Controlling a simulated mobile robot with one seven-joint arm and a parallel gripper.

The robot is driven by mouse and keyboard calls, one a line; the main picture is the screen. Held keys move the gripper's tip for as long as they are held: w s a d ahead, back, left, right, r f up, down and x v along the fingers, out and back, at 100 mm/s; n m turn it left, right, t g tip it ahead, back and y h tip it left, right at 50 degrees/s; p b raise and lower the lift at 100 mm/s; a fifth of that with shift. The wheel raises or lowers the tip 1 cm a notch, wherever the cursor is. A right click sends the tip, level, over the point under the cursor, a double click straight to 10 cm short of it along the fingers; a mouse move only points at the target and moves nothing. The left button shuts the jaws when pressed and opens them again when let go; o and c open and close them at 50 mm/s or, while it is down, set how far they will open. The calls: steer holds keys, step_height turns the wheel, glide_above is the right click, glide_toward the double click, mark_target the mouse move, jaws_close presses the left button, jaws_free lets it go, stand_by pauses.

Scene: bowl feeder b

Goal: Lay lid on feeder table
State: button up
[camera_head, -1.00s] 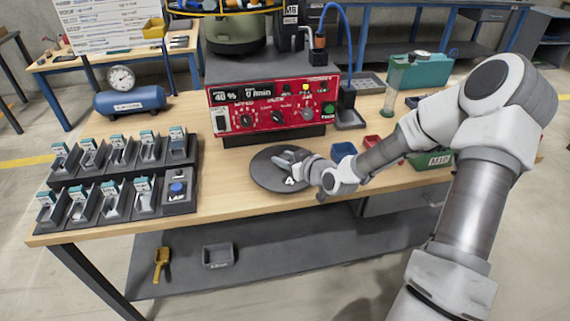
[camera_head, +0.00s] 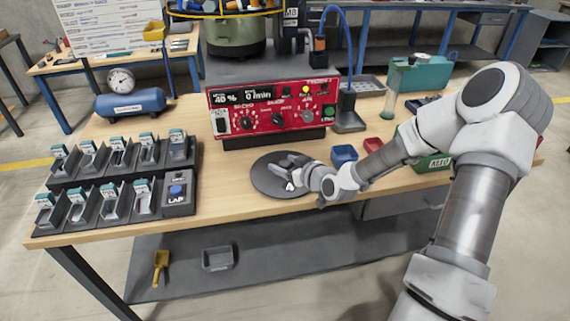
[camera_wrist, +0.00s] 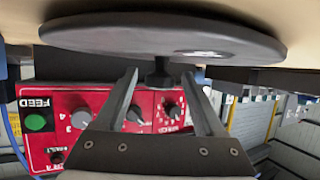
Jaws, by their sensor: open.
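The lid (camera_head: 262,180) is a dark round disc lying flat on the wooden feeder table (camera_head: 228,196), in front of the red control panel. In the wrist view the picture is upside down, and the lid (camera_wrist: 120,37) shows along the top with its short black knob (camera_wrist: 158,76). My gripper (camera_wrist: 160,80) is open, with one finger to each side of the knob in that view and a visible gap on both sides. In the head view my gripper (camera_head: 288,166) is low over the lid and partly hides it and its knob.
The red control panel (camera_head: 270,108) stands just behind the lid. A black rack (camera_head: 122,187) of small bins is to the left. Blue (camera_head: 343,153) and red (camera_head: 373,144) bins and a green bin (camera_head: 432,163) are to the right. Bare table lies between rack and lid.

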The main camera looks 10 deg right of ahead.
steer(key=p+v, duration=0.2)
steer(key=v, duration=1)
steer(key=shift+a+r, duration=0.1)
steer(key=shift+r, duration=0.05)
